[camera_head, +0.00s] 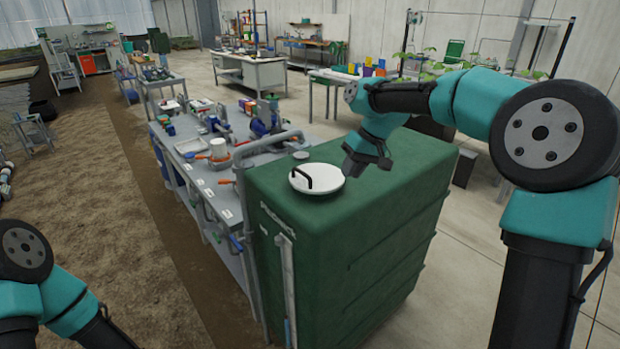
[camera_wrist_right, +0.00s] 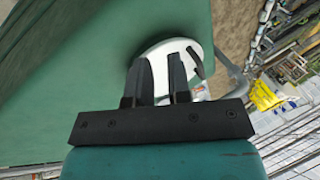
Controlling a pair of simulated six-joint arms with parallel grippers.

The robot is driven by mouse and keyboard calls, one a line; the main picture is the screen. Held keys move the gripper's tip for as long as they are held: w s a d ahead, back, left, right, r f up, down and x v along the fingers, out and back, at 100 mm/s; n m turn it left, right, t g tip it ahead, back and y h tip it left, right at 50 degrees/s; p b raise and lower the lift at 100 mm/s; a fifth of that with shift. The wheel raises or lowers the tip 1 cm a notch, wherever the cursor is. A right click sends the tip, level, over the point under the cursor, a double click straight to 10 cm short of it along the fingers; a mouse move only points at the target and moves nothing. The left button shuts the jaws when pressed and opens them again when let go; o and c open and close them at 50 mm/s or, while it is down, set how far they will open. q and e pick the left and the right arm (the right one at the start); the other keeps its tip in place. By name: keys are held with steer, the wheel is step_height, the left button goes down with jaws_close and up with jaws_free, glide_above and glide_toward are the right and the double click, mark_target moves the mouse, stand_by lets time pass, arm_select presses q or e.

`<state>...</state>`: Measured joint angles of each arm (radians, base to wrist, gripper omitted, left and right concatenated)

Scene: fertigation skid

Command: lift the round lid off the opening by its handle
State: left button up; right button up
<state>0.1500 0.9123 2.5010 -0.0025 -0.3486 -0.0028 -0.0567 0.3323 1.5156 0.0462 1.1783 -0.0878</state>
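The round white lid (camera_head: 328,182) lies flat on top of the green tank (camera_head: 370,205) and covers its opening. Its black arched handle (camera_head: 301,169) stands up on the left part of the lid. My right gripper (camera_head: 352,170) is above the tank at the lid's right side, apart from the handle. In the right wrist view, its two fingers (camera_wrist_right: 159,72) are spread with nothing between them. The lid (camera_wrist_right: 158,60) shows behind them, and the handle (camera_wrist_right: 196,62) is to the right of the right finger. My left gripper is out of the head view; only left arm links show.
A grey bench (camera_head: 205,180) with pumps, pipes and bottles stands left of the tank. A grey pipe (camera_head: 268,140) rises beside the tank's left edge and bends over near the lid. The tank top around the lid is clear.

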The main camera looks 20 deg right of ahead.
steer(key=w+a+r+n+t, duration=0.1)
steer(key=w+a+r, duration=0.1)
steer(key=r, duration=0.3)
steer(key=w+a+r+n+t, duration=0.1)
steer(key=w+a+r, duration=0.1)
steer(key=r, duration=0.3)
steer(key=shift+w+a+r+n+h, duration=0.15)
steer(key=shift+w+a+n+h, duration=0.2)
steer(key=shift+w+n+h, duration=0.05)
glide_toward(303, 172)
steer(key=x, duration=0.5)
steer(key=shift+s+d+f, duration=0.1)
steer(key=shift+f, duration=0.15)
steer(key=shift+x, duration=2.65)
jaws_close()
